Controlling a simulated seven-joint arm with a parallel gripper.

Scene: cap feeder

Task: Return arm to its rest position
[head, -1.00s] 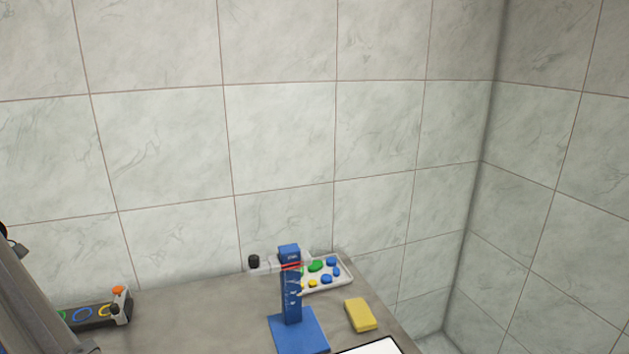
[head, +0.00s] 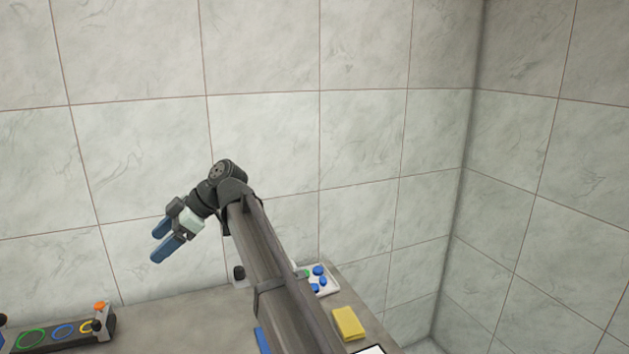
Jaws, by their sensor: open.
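My gripper (head: 160,245) is in the head view at left of centre. It is raised above the table, in front of the tiled wall. Its two blue fingers point down and to the left. They are apart with nothing between them. My arm rises from the lower right and bends at a dark joint just above the gripper.
A dark strip with coloured rings (head: 60,333) lies at the table's left. A white tray (head: 330,287) with blue and green caps and a yellow block (head: 348,323) are at right. My arm hides most of a blue stand (head: 262,341). A black knob (head: 239,272) stands behind it.

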